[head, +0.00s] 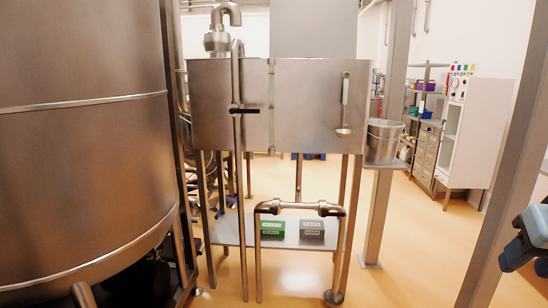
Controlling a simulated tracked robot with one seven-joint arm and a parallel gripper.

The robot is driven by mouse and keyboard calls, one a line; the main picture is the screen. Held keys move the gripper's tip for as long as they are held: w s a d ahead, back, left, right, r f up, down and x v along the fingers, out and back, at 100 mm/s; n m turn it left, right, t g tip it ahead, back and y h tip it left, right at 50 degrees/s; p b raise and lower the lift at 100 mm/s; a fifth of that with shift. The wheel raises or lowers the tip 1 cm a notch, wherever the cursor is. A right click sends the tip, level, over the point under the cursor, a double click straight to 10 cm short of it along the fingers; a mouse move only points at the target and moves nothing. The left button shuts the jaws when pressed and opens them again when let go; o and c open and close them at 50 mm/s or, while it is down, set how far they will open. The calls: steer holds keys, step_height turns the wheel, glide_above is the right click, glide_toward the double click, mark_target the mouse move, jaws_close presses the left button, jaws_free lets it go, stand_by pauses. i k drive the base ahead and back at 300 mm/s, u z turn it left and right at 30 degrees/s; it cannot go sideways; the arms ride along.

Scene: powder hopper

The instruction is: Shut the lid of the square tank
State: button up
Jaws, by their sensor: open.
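The square tank (215,105) is a brushed steel box on tall legs in the middle of the head view. Its lid (313,28) is a flat steel panel standing upright above the tank's back, so it is open. The lid's top edge is cut off by the frame. The inside of the tank is hidden behind its front wall. My gripper's fingers do not show in this view.
A large round steel vessel (80,140) fills the left. A pipe with a black handle (245,111) runs up the tank's front. A ladle (345,105) hangs there. A bucket (384,140) stands right of the tank. A bent pipe (300,206) stands low in front.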

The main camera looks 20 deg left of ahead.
mark_target(317, 29)
steer(key=u, duration=1.1)
steer(key=i, duration=1)
steer(key=z, duration=0.15)
